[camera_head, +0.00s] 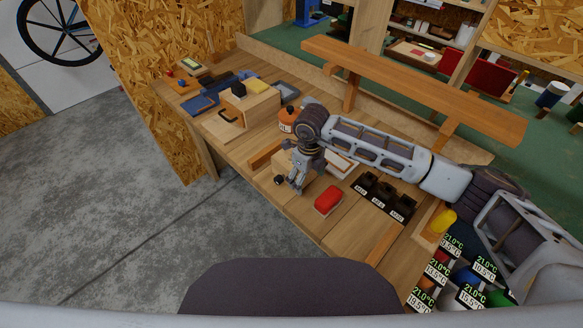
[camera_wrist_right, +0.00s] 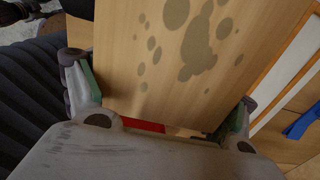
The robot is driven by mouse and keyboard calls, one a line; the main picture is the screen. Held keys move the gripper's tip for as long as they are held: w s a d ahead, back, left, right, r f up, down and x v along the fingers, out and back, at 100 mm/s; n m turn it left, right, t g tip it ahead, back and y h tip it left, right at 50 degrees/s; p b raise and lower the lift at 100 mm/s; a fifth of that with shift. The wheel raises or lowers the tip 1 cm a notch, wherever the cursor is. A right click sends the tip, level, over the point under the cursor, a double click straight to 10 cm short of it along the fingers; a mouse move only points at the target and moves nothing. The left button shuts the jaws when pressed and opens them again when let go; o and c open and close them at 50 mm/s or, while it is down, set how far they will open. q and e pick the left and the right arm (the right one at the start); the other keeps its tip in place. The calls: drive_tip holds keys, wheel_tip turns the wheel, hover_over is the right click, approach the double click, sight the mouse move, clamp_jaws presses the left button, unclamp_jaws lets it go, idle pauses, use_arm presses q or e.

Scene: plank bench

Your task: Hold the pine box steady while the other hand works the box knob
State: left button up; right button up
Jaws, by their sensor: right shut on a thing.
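The pine box (camera_head: 273,167) stands on the bench near its front edge, largely hidden behind my right gripper in the head view. A dark round knob (camera_head: 279,180) shows at its front left. My right gripper (camera_head: 297,181) points down at the box. In the right wrist view, my right gripper (camera_wrist_right: 162,105) has a finger on each side of the pale wooden box (camera_wrist_right: 150,75) and is shut on it. Grey-brown blotches mark that box face. My left gripper is not in view.
A red block (camera_head: 328,200) lies right of the gripper, near black labelled holders (camera_head: 384,193). An orange-capped bottle (camera_head: 288,120) stands behind. An orange-brown raised shelf (camera_head: 415,90) spans the back.

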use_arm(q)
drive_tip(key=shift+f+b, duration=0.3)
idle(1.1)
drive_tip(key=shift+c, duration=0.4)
